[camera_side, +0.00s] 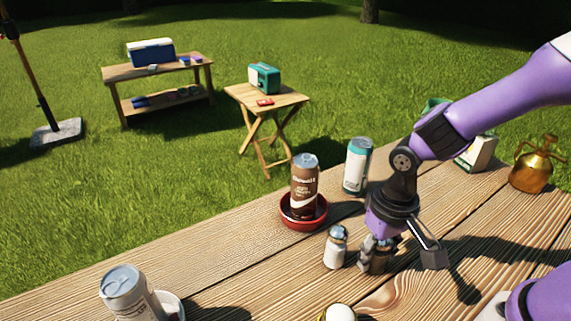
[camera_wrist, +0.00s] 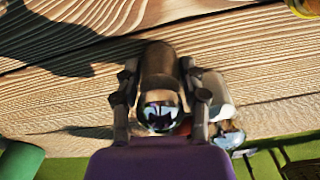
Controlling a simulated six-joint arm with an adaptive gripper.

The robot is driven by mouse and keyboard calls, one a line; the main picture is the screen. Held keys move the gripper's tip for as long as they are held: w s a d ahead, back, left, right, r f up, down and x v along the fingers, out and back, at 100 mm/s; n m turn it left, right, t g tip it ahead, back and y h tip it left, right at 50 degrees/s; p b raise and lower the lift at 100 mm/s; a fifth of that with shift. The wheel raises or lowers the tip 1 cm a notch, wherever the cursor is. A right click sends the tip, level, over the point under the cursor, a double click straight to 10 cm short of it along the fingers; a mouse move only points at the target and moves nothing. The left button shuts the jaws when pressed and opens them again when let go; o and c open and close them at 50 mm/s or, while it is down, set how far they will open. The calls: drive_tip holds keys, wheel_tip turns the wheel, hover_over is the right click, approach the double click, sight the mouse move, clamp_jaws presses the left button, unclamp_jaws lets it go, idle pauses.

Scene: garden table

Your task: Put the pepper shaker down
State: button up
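The pepper shaker (camera_wrist: 160,68), a dark brown body with a shiny chrome top, is between the two fingers of my gripper (camera_wrist: 161,95) in the wrist view. The fingers lie against its sides, so my gripper is shut on it. In the side view my gripper (camera_side: 379,246) points down at the table, with the dark shaker (camera_side: 376,264) partly hidden by the fingers. The shaker looks upright, its base at or very close to the wooden table (camera_side: 240,268); I cannot tell whether it touches.
A white shaker with a chrome top (camera_side: 335,250) stands close left of my gripper. Behind are a brown can (camera_side: 304,184) in a red dish (camera_side: 302,222) and a teal-white can (camera_side: 356,167). A grey can (camera_side: 127,294) stands front left. A brass pot (camera_side: 537,166) stands far right.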

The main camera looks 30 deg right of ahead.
drive_tip(key=o, duration=0.4)
wheel_tip(320, 180, up, 12)
drive_tip(key=shift+r, duration=0.1)
drive_tip(key=s+d+r+n+t, duration=0.1)
drive_tip(key=s+d+r+t, duration=0.1)
drive_tip(key=d, duration=0.4)
drive_tip(key=r+t, duration=0.1)
drive_tip(key=t, duration=0.1)
drive_tip(key=shift+s+r+n+t, duration=0.2)
drive_tip(key=shift+r+n+t, duration=0.1)
drive_tip(key=shift+n+t, duration=0.1)
drive_tip(key=shift+s+d+r+t, duration=0.1)
drive_tip(key=shift+s+d+t, duration=0.1)
drive_tip(key=shift+d+t, duration=0.25)
drive_tip(key=shift+c, duration=0.2)
